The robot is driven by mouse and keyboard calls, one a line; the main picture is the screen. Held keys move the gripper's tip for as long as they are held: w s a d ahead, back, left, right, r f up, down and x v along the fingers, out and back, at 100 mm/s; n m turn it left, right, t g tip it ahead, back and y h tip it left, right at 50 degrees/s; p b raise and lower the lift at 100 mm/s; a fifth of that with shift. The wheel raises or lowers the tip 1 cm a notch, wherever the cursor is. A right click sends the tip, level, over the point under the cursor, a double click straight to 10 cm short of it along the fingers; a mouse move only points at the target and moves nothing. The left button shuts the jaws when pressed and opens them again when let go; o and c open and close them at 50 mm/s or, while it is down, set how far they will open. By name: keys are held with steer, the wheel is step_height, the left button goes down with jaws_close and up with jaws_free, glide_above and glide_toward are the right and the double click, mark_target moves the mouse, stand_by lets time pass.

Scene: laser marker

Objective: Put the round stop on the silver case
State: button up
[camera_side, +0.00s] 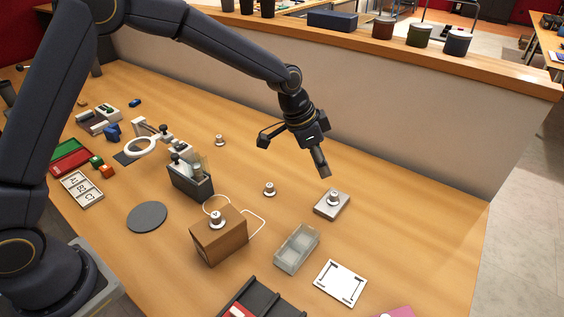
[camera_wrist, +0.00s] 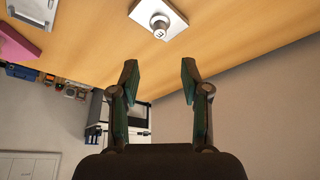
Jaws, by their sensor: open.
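The silver case (camera_side: 325,211) is a low flat block on the right part of the table. A small round stop (camera_side: 333,198) with a brownish body and a pale marked top stands on it. In the wrist view the silver case (camera_wrist: 176,23) is at the top edge, with the round stop (camera_wrist: 159,27) on it. Similar round pieces stand on the bare table (camera_side: 269,188), farther back (camera_side: 219,140), and on the brown box (camera_side: 216,219). My gripper (camera_side: 293,156) is open and empty, raised above the table behind the case. Its spread fingers show in the wrist view (camera_wrist: 160,72).
A clear tray (camera_side: 296,250) and a white square plate (camera_side: 341,283) lie in front of the case. The brown box (camera_side: 220,240) with white cord stands left of the tray. A partition (camera_side: 400,125) runs along the back. Table right of the case is clear.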

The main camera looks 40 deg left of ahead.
steer(key=s+a+r+n+t+y, duration=0.2)
steer(key=s+a+r+n, duration=0.2)
steer(key=s+a+r, duration=0.9)
steer(key=s+a+r+n, duration=0.1)
steer(key=s+a+n, duration=0.1)
steer(key=s, duration=0.7)
steer(key=s+a+r+n+y, duration=0.1)
steer(key=s+a+n, duration=0.2)
steer(key=s, duration=0.5)
steer(key=shift+s+a, duration=0.35)
steer(key=shift+a, duration=0.3)
